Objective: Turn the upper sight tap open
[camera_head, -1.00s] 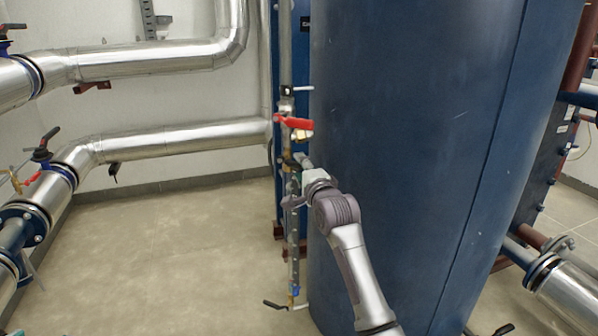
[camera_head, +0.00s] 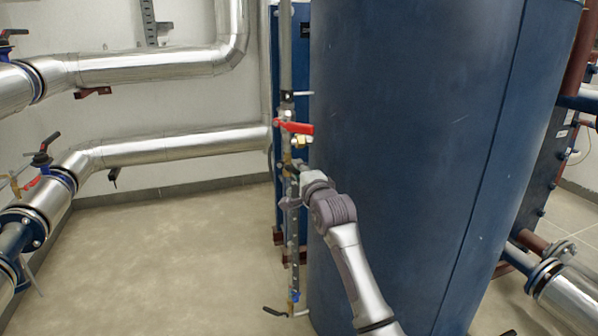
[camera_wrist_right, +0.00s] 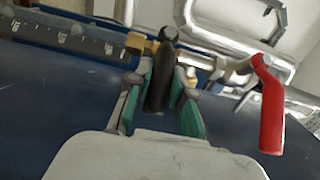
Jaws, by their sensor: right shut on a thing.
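The sight glass (camera_head: 293,232) stands upright beside the big blue tank. Its scale strip (camera_wrist_right: 58,34) runs across the upper left of the wrist view. The upper sight tap has a black handle (camera_wrist_right: 157,85) and a brass body (camera_wrist_right: 136,42). My right gripper (camera_wrist_right: 165,98) has its green pads on either side of this handle and is shut on it. In the head view my right gripper (camera_head: 290,185) is at the upper end of the glass, and my own wrist hides part of the tap. My left gripper is in neither view.
A red lever valve (camera_head: 295,127) sits just above the tap; it also shows in the wrist view (camera_wrist_right: 270,108). The blue tank (camera_head: 405,150) is close on the right. A lower black-handled tap (camera_head: 275,311) is below. Floor (camera_head: 170,250) at left is clear.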

